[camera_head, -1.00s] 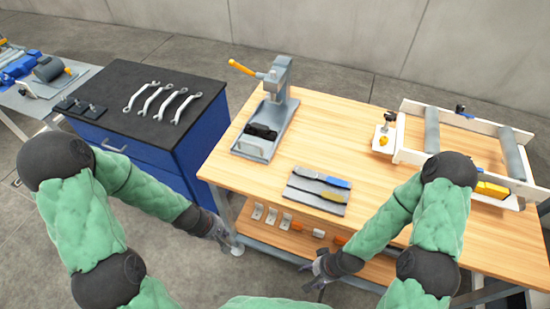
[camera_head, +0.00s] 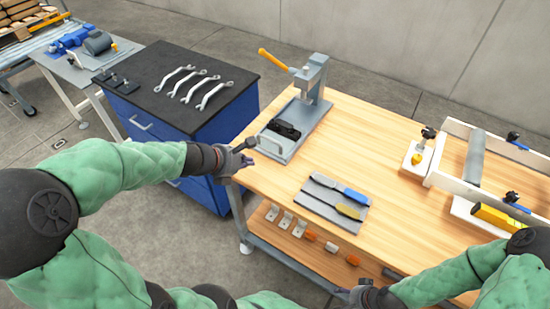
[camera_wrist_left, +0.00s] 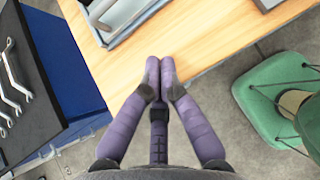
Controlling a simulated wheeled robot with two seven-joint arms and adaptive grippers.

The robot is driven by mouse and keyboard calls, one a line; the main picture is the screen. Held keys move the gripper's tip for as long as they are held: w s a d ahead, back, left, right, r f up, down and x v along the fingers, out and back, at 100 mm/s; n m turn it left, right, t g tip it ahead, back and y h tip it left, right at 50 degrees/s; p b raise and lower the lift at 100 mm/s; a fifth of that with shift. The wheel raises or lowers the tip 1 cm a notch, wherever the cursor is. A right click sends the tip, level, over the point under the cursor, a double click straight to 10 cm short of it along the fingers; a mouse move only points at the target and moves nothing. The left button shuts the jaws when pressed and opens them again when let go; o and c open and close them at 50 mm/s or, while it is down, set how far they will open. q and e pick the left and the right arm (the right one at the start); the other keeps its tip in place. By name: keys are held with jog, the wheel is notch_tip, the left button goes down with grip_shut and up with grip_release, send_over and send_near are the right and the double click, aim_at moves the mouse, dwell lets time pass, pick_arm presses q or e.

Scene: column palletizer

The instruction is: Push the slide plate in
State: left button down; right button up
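The grey press (camera_head: 313,82) stands at the table's left back corner, with an orange-tipped lever. Its grey slide plate (camera_head: 284,150) sticks out toward me, with a pale handle (camera_head: 268,144) at the near end and a black part (camera_head: 284,129) on it. My left gripper (camera_head: 250,153) is at the table's left edge, just left of the handle; contact cannot be told. In the left wrist view its purple fingers (camera_wrist_left: 159,68) are together and empty, short of the plate (camera_wrist_left: 124,18). My right gripper (camera_head: 362,292) is low at the table's front; its fingers are unclear.
The wooden table (camera_head: 400,145) carries a grey mat (camera_head: 322,205) with two files, and a white-railed fixture (camera_head: 480,150) at right. A blue cabinet (camera_head: 232,118) with several wrenches stands left, across a narrow gap. The wood between press and fixture is clear.

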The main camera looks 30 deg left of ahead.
aim_at(292, 129)
pick_arm(q)
jog(key=b+x, duration=0.5)
jog(key=x, duration=0.4)
jog(key=shift+f, duration=0.3)
jog(key=w, duration=0.1)
jog(key=w+d, duration=0.1)
jog(key=w, duration=0.1)
jog(key=shift+w+d, duration=0.1)
jog(key=shift+w, duration=0.6)
jog(key=shift+w, duration=0.1)
jog(key=w+p, duration=0.2)
jog(key=w, duration=0.2)
jog(key=w+p, duration=0.2)
jog(key=w, duration=0.2)
jog(key=w+d+p, duration=0.1)
jog(key=w+p, duration=0.1)
jog(key=w, duration=0.3)
jog(key=shift+w+r+p, duration=0.1)
jog(key=shift+r+p, duration=0.1)
jog(key=shift+p, duration=0.1)
jog(key=shift+w+f, duration=0.1)
jog(key=shift+w, duration=0.35)
jog(key=shift+s+f, duration=0.1)
